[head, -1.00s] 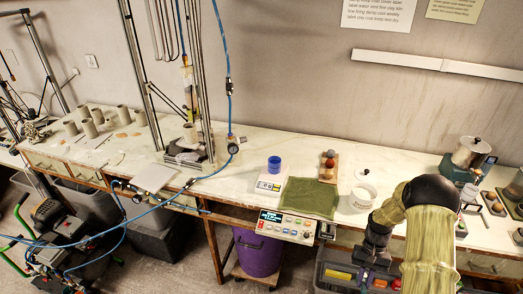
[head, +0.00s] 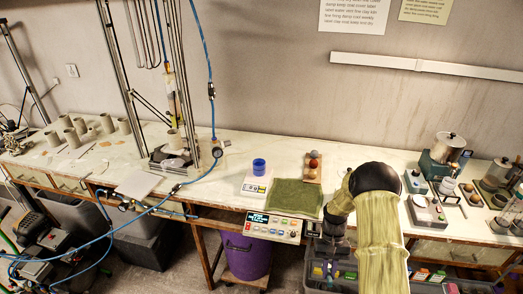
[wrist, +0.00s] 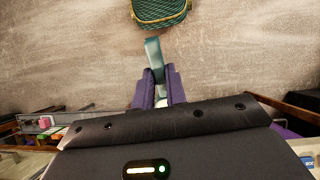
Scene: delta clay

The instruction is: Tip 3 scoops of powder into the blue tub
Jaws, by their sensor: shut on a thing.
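My gripper (wrist: 157,90) is shut on the teal handle (wrist: 153,55) of a scoop in the wrist view. The blue tub (head: 259,166) stands upright on a white scale (head: 256,185) in the middle of the bench in the head view. My arm covers the spot where the white powder pot stood.
A control panel (head: 272,226) is at the bench's front edge. A metal pot (head: 447,147) and several small devices stand at the right.

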